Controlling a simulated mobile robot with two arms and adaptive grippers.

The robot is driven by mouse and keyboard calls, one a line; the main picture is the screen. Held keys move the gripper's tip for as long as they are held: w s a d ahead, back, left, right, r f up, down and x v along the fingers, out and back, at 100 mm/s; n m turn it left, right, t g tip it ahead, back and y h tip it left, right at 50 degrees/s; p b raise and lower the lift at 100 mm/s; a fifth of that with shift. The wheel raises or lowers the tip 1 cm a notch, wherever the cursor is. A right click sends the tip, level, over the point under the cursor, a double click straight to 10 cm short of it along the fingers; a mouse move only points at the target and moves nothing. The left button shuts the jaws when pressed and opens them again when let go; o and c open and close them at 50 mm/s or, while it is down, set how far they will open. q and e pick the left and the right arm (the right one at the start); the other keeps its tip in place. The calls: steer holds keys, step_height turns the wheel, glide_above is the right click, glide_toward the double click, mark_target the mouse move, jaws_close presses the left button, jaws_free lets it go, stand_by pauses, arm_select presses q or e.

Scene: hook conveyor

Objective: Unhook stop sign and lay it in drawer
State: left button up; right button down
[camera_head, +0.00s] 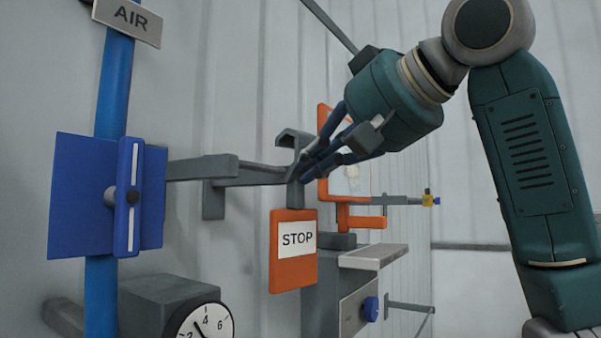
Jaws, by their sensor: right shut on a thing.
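The stop sign (293,270) is an orange plate with a white label reading STOP, and it hangs upright below a grey hook (296,193). My right gripper (308,168) reaches in from the upper right and is shut on the hook part above the plate. The fingers hide part of the hook, so I cannot tell whether it still rests on the grey rail (225,170) behind it. My left gripper is not in view. I cannot make out an open drawer; a grey cabinet front with a blue knob (370,309) stands below right of the sign.
A blue pipe (112,90) with an AIR label (128,20) and a blue bracket (75,197) stands at the left. A dial gauge (204,322) is at the bottom. An orange frame (323,150) and a grey ledge (374,256) are close behind the gripper.

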steer(key=s+d+b, duration=0.2)
steer(key=s+d, duration=0.2)
steer(key=s, duration=0.1)
steer(key=shift+s+d, duration=0.15)
steer(key=shift+d, duration=0.25)
steer(key=shift+a, duration=0.1)
stand_by(0.4)
